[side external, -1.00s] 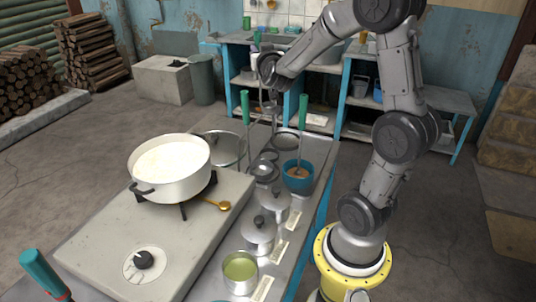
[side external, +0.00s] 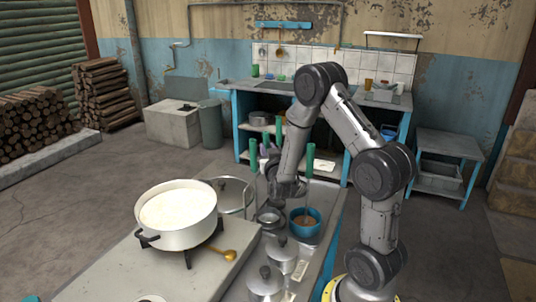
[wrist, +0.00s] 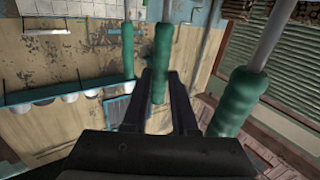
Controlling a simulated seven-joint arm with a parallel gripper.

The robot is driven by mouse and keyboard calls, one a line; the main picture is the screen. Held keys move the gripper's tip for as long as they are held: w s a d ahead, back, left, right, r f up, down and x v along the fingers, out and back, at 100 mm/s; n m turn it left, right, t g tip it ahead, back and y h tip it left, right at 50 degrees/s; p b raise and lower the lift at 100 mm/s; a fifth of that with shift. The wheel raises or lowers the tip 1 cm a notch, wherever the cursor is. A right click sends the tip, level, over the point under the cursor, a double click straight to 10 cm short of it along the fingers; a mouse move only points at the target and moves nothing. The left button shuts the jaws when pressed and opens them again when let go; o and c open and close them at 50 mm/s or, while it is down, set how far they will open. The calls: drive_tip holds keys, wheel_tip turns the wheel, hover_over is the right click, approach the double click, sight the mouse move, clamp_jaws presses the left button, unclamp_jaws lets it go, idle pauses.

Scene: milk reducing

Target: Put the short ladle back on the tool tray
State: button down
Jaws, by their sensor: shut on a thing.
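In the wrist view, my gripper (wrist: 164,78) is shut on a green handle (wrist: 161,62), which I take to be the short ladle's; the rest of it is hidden. Two other green handles stand on either side, one to the left (wrist: 128,55) and a nearer one to the right (wrist: 238,98). In the side view, my gripper (side external: 272,168) is low over the far part of the metal counter, largely hidden by my wrist. The held ladle's bowl and whether it touches anything cannot be made out. I cannot clearly pick out the tool tray.
A green-handled tool (side external: 253,158) stands left of my gripper, and another (side external: 311,160) stands in the blue bowl (side external: 305,230) to the right. A white pot of milk (side external: 178,213) sits on the stove at left. Lidded pots (side external: 266,284) stand in front.

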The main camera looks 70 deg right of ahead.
drive_tip(key=shift+f, duration=1.05)
drive_tip(key=c, duration=0.7)
unclamp_jaws()
